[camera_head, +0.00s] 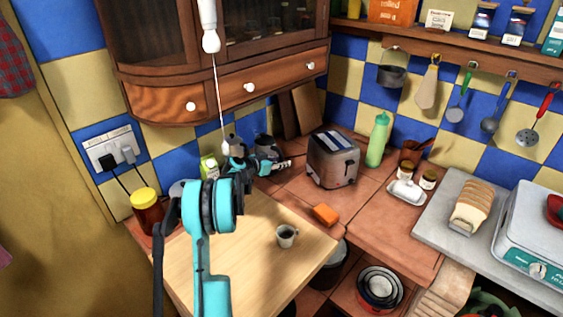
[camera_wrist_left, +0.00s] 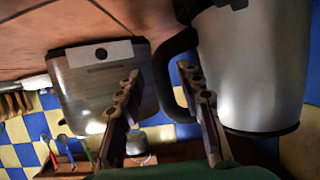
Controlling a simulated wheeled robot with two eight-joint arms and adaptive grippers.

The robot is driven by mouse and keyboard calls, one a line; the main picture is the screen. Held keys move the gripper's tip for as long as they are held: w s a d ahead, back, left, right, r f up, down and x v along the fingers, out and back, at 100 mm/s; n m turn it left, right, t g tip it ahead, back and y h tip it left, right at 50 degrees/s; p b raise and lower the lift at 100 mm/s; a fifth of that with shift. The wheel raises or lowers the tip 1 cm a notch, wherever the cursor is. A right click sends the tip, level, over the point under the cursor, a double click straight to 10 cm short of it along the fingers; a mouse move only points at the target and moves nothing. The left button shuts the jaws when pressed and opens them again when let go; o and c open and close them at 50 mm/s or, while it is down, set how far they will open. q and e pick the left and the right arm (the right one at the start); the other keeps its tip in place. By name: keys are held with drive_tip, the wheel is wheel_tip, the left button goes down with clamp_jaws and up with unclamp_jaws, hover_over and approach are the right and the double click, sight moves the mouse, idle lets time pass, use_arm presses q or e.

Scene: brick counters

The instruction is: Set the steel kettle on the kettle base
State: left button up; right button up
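The steel kettle (camera_head: 265,144) stands at the back of the counter below the wooden cabinet, partly behind my left gripper (camera_head: 284,163). In the left wrist view its silver body (camera_wrist_left: 248,70) fills the right side, and its black handle (camera_wrist_left: 167,75) lies between the open fingertips of my left gripper (camera_wrist_left: 160,76). The fingers do not visibly close on the handle. A greyish round thing (camera_head: 181,188) shows beside my left arm; I cannot tell whether it is the kettle base. My right gripper is out of view.
The toaster (camera_head: 334,159) stands close to the right of my gripper and also shows in the left wrist view (camera_wrist_left: 98,88). A moka pot (camera_head: 233,145) stands left of the kettle. The board (camera_head: 250,270) has bare room.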

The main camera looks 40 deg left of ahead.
use_arm(q)
drive_tip(key=p+v, duration=0.2)
drive_tip(key=v, duration=0.5)
drive_tip(key=shift+d, duration=0.2)
drive_tip(key=shift+s, duration=0.1)
